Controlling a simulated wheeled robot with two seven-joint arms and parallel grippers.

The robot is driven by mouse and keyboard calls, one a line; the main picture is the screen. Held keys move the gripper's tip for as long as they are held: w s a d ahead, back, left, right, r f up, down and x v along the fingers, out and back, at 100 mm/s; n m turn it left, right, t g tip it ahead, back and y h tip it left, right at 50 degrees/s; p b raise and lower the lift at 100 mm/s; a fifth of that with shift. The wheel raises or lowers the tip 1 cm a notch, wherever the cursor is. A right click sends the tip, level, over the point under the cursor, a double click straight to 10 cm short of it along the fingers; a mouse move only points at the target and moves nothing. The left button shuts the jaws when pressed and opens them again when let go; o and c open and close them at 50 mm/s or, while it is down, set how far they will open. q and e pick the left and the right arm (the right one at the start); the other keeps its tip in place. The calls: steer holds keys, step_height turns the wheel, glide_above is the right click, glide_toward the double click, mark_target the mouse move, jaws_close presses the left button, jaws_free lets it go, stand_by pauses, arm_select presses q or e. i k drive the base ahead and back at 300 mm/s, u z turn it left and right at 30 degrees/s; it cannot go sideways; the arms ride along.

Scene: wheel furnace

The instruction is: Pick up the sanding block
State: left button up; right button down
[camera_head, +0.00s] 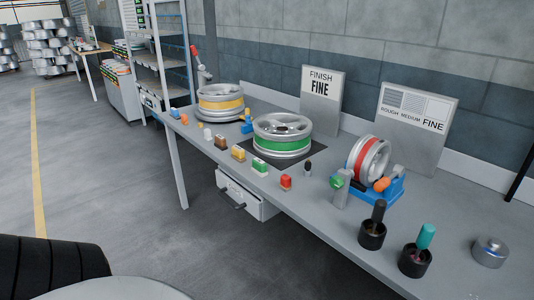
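Several small blocks stand in a row along the front edge of the grey workbench (345,222). They include a brown block (221,142), a yellow block (238,154), a green block (259,167) and a red block (286,182). A small blue block (174,112) is at the far left end. The frame does not show which of these is the sanding block. Neither of my grippers is in view.
Behind the blocks are a yellow-banded wheel (221,104), a green-banded wheel (282,144) and a red-banded wheel on a blue stand (378,189). Dark cups with brushes (372,235) stand front right. Floor at left is clear.

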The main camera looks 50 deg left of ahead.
mark_target(238, 154)
steer(key=z, duration=0.25)
steer(key=i, duration=0.75)
steer(key=u, duration=2.5)
steer(key=i, duration=0.5)
steer(key=z, duration=0.05)
